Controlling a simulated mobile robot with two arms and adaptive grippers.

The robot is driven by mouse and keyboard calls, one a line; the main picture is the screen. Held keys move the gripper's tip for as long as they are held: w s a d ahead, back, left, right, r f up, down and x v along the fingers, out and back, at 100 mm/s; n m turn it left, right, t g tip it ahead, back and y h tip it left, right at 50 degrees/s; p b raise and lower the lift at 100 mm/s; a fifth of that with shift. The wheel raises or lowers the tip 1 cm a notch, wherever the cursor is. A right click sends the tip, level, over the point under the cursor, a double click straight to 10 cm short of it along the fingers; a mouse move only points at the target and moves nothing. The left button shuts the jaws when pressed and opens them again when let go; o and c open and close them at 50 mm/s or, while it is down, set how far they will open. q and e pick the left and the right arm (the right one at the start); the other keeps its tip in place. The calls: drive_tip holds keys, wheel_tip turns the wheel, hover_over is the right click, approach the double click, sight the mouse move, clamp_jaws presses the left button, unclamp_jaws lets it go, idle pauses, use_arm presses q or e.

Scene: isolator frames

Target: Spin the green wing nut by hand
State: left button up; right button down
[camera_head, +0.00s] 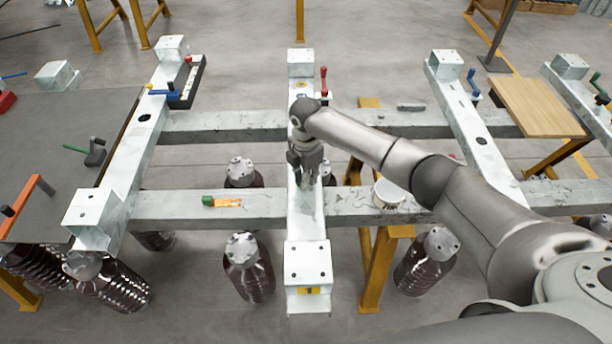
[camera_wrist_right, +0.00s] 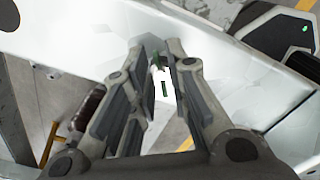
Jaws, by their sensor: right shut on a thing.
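My right gripper (camera_head: 307,178) points down over the middle white beam (camera_head: 306,222). In the right wrist view its two fingers (camera_wrist_right: 160,62) close in from both sides on a small dark green piece, the green wing nut (camera_wrist_right: 158,58), at the beam. The fingers hide most of the nut, and its exact angle cannot be told. In the head view the nut is hidden behind the gripper. My left gripper is not in view.
A green and orange tool (camera_head: 222,201) lies on the front cross beam left of the gripper. A white tub (camera_head: 388,193) stands right of it. A red handle (camera_head: 323,80) rises from the middle beam's far part. Dark bottles (camera_head: 248,270) stand below.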

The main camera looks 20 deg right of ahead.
idle(0.4)
drive_tip(key=c, duration=1.4)
unclamp_jaws()
drive_tip(key=shift+r, duration=0.1)
wheel_tip(320, 180, up, 12)
drive_tip(key=shift+f, duration=0.1)
